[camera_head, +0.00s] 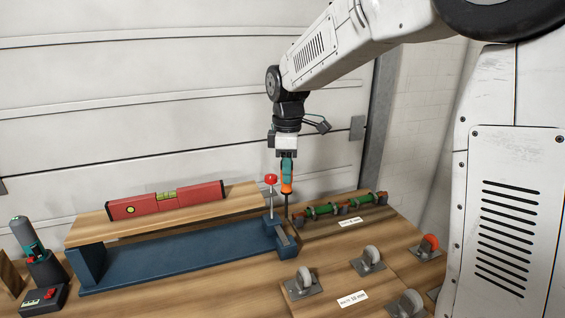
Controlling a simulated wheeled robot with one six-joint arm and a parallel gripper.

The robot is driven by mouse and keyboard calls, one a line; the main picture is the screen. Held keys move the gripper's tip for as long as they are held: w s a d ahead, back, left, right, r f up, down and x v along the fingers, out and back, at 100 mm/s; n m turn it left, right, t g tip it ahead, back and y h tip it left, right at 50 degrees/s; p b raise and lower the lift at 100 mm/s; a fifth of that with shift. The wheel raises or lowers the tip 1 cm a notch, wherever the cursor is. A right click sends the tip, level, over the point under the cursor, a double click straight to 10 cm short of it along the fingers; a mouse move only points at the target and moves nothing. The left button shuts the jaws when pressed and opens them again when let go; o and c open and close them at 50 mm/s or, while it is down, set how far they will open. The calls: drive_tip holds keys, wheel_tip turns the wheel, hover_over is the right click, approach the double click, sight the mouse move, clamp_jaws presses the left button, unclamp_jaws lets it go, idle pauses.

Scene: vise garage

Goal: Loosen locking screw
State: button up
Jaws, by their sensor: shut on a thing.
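My gripper (287,172) points down near the right end of the blue vise (180,255). It is shut on a screwdriver (286,188) with an orange handle. The dark shaft points down beside the vise's right end; whether its tip touches anything is too small to tell. A red knob (271,178) on a thin upright metal rod stands just left of the screwdriver. I cannot make out which part is the locking screw.
A wooden board (170,212) lies over the vise with a red spirit level (165,200) on it. A green and red clamp-like row (338,207) lies to the right. Several casters (368,262) stand at front right. A dark tool holder (45,268) stands at left.

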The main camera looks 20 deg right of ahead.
sight(286, 190)
drive_tip(key=shift+f, duration=2.6)
drive_tip(key=shift+a, duration=0.1)
drive_tip(key=m, duration=0.6)
drive_tip(key=shift+m, duration=0.3)
drive_tip(key=m, duration=0.6)
drive_tip(key=shift+f, duration=0.15)
